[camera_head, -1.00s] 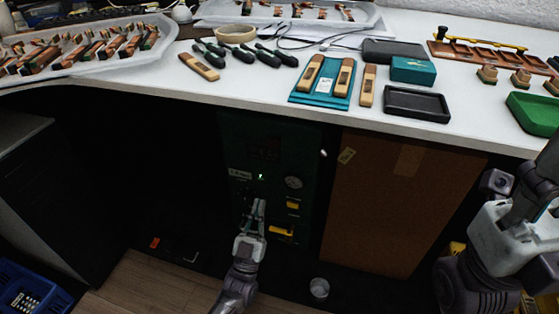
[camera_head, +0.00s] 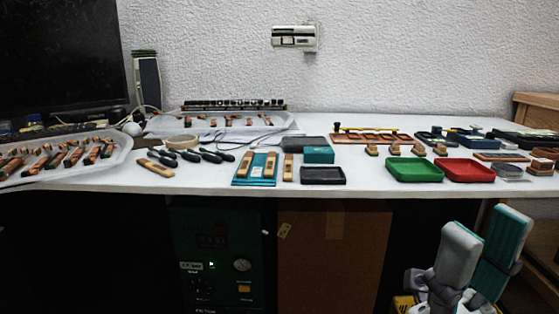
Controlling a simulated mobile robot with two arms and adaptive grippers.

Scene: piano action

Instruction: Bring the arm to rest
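My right gripper (camera_head: 486,222) shows at the lower right, in front of and below the table's front edge. Its two broad fingers point up, one grey and one with a teal face. They stand apart with nothing seen between them, so it is open and empty. The rest of the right arm is mostly cut off by the frame's bottom. My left gripper and arm are not in view.
The white table (camera_head: 370,185) holds a green tray (camera_head: 414,170), a red tray (camera_head: 466,171), a black tray (camera_head: 323,176) and a teal mat (camera_head: 241,171) with wooden pieces. Below stand a dark green machine (camera_head: 212,262) and a brown panel (camera_head: 333,260).

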